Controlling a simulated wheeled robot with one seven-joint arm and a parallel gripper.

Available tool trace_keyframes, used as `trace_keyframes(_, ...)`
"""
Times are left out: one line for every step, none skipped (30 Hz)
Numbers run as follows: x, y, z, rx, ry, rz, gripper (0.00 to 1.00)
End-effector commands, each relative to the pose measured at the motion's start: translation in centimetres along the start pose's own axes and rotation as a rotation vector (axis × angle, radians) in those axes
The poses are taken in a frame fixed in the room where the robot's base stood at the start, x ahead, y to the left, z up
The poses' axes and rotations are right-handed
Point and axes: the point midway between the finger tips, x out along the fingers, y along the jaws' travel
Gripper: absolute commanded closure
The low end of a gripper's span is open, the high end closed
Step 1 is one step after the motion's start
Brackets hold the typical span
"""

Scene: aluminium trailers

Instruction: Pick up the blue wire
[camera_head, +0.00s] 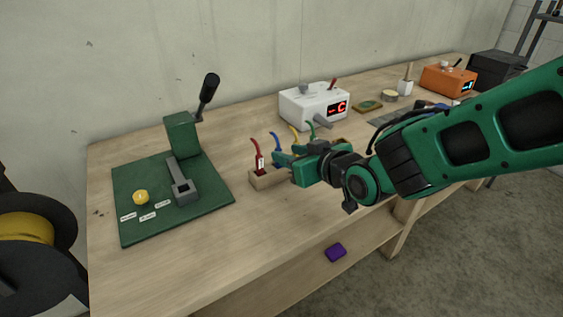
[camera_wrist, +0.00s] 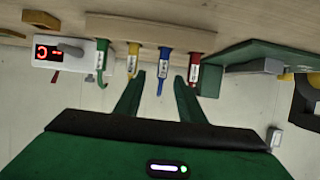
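The blue wire (camera_head: 276,142) stands upright in a wooden block (camera_head: 264,181), between the red wire (camera_head: 257,154) and the yellow wire (camera_head: 295,135). My green gripper (camera_head: 281,160) is at the block, close to the blue wire, and partly hides the block and the wires' lower parts. In the wrist view, which is upside down, the blue wire (camera_wrist: 163,68) shows between the two spread fingertips of my gripper (camera_wrist: 159,76). The fingers are open, with a gap on each side of the wire. I cannot tell the exact depth between them.
The green wire (camera_head: 312,130) stands at the block's far end. A white soldering station (camera_head: 314,104) is behind. A green lever press (camera_head: 182,135) on a green base is at left.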

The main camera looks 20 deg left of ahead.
Motion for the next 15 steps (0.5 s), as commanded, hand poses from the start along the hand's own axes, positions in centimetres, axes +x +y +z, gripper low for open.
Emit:
trace_keyframes(0.1, 0.0, 0.0, 0.000, 0.000, 0.000, 0.64)
trace_keyframes(0.2, 0.0, 0.0, 0.000, 0.000, 0.000, 0.64)
trace_keyframes(0.5, 0.0, 0.0, 0.000, 0.000, 0.000, 0.64)
trace_keyframes(0.7, -0.1, 0.1, -0.001, -0.001, 0.000, 0.64)
trace_keyframes(0.9, -0.1, 0.1, -0.001, -0.001, -0.001, 0.64)
trace_keyframes(1.4, -0.2, 0.1, -0.002, -0.001, -0.001, 0.64)
trace_keyframes(1.8, -0.2, 0.1, -0.003, -0.001, -0.001, 0.64)
trace_keyframes(2.2, -0.2, 0.2, -0.003, -0.001, 0.000, 0.64)
trace_keyframes(2.7, -0.3, 0.2, -0.003, -0.001, 0.000, 0.64)
trace_keyframes(3.1, -0.3, 0.2, -0.003, -0.001, -0.001, 0.64)
trace_keyframes(3.5, -0.4, 0.2, -0.003, -0.001, 0.000, 0.64)
trace_keyframes(3.9, -0.3, 0.2, -0.002, -0.001, 0.001, 0.64)
trace_keyframes(4.2, -0.3, 0.2, -0.001, 0.000, 0.001, 0.64)
trace_keyframes(4.5, -0.3, 0.1, -0.001, 0.000, 0.001, 0.64)
trace_keyframes(4.8, -0.3, 0.2, -0.001, 0.000, 0.000, 0.64)
